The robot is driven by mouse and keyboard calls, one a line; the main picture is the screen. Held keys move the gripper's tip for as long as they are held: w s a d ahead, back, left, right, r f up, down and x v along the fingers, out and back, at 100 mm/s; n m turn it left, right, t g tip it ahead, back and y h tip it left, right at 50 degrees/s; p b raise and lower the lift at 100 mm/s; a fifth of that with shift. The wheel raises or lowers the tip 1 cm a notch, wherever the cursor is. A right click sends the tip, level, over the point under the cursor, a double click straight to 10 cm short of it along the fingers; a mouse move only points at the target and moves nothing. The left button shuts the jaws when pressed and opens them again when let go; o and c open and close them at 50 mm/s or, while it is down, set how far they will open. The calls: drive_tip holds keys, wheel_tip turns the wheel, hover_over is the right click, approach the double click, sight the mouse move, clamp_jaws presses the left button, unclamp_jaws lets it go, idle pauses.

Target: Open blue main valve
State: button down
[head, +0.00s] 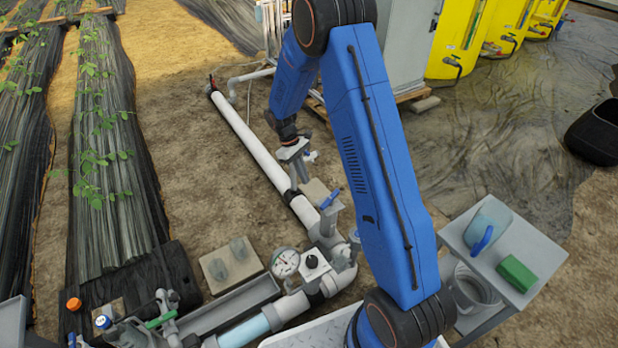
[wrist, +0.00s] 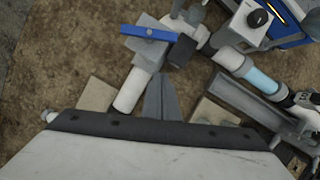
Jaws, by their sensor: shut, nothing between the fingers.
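The blue main valve has a blue lever handle (head: 330,198) near the lower end of the long white pipe (head: 255,140). The handle lies roughly crosswise to that pipe. In the wrist view the blue handle (wrist: 150,33) shows whole at the top, beyond the fingertips, with a dark part at its right end. My gripper (head: 298,176) is up and left of the handle in the head view, over the white pipe. Its fingers (wrist: 161,82) are together and empty, apart from the handle in the wrist view. The valve body is partly hidden in the head view.
A pressure gauge (head: 285,262) and grey fittings stand close by the valve. A clear blue pipe section (head: 245,332) lies below. A side table (head: 535,250) with a green sponge (head: 517,274) is at right. Yellow tanks (head: 462,40) stand behind. Bare soil lies left of the pipe.

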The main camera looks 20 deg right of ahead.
sight(330, 201)
drive_tip(key=shift+s+d+f, duration=0.6)
drive_tip(key=shift+s+f, duration=0.35)
drive_tip(key=shift+f, duration=0.25)
drive_tip(key=shift+s+d+f, duration=0.65)
drive_tip(key=shift+s+f, duration=0.3)
drive_tip(key=shift+f, duration=0.2)
drive_tip(key=shift+s+d+f, duration=0.6)
drive_tip(key=shift+s+f, duration=0.35)
drive_tip(key=shift+f, duration=0.25)
